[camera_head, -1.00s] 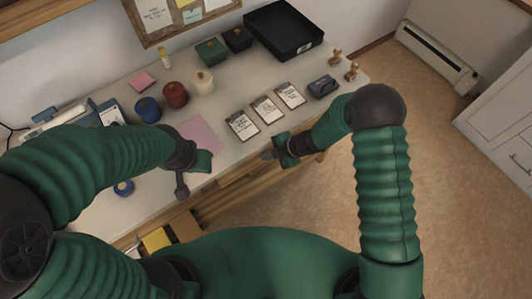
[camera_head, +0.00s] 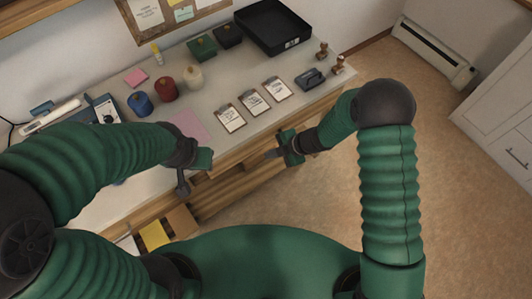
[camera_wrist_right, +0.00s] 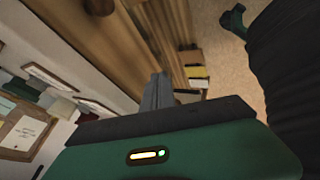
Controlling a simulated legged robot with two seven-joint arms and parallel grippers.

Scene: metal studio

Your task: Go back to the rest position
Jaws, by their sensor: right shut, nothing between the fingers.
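My right gripper (camera_head: 272,154) is shut and empty. It hangs in front of the desk's front edge, below the clipboards and clear of them. In the right wrist view its closed fingers (camera_wrist_right: 157,91) point along the wooden desk front, with nothing between them. My left gripper (camera_head: 184,188) is at the front edge of the desk (camera_head: 262,122), below the pink sheet (camera_head: 190,126). Its fingers are seen from above, and I cannot tell whether they are open or shut.
Several clipboards (camera_head: 254,102), a black tray (camera_head: 273,28), a stapler (camera_head: 310,79), stamps (camera_head: 338,64) and red (camera_head: 166,89), blue and white jars stand on the desk. Open drawers with yellow paper (camera_head: 154,235) are below. The floor (camera_head: 450,180) at right is clear.

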